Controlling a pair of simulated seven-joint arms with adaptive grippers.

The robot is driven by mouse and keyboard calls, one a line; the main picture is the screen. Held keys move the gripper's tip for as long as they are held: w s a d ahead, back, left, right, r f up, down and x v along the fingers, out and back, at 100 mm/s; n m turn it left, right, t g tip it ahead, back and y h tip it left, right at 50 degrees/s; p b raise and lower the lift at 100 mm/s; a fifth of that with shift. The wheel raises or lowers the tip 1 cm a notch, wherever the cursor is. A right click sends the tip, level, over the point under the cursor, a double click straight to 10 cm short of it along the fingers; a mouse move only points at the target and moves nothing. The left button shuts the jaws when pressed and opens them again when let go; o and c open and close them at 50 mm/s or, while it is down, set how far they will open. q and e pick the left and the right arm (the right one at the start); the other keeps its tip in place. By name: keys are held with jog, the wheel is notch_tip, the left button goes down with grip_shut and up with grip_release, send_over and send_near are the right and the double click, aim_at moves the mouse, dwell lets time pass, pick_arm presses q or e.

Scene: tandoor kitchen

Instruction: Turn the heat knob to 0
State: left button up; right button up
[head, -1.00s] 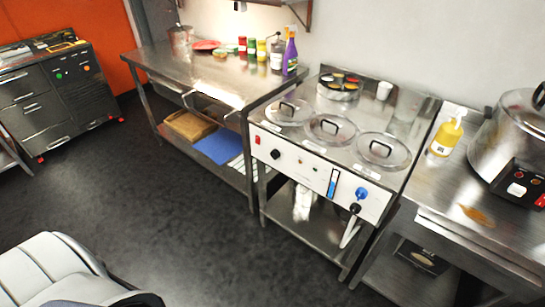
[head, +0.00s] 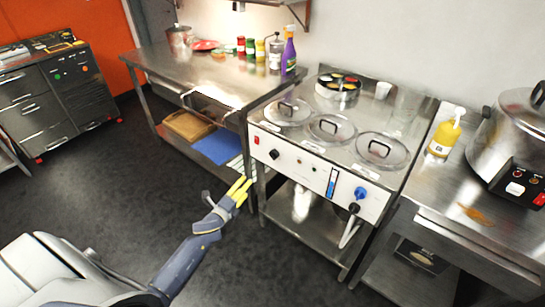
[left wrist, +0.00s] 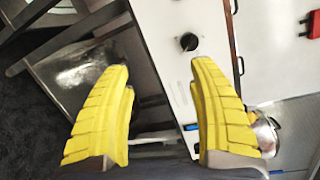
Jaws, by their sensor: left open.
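The heat knob (head: 275,154) is a small black round knob on the left part of the white front panel of the steel cooker unit. A black knob on a pale panel also shows in the left wrist view (left wrist: 189,41), above and just left of the right fingertip. Its pointer setting is too small to read. My left gripper (head: 241,187), with yellow fingers, is below and left of the heat knob, apart from it. In the left wrist view its fingers stand wide apart with nothing between them. My right gripper is not in view.
The front panel (head: 318,176) also carries a red switch (head: 256,140), a blue knob (head: 361,193) and a black-handled tap (head: 354,208). Round lids (head: 330,129) sit on top. A steel table (head: 180,70) stands left, another counter right. Dark floor in front is clear.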

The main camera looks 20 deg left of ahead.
pick_arm(q)
notch_tip(320, 180, up, 4)
jog(key=d+m+t+h, duration=0.1)
jog(key=d+m, duration=0.1)
jog(key=m, duration=0.4)
send_near(272, 155)
jog(key=shift+h, duration=0.3)
jog(key=w, duration=0.6)
jog(key=w+d, duration=0.1)
jog(key=w, duration=0.3)
jog(key=shift+w+f, duration=0.15)
jog(key=shift+f, duration=0.05)
grip_shut()
jog(key=shift+n, duration=0.3)
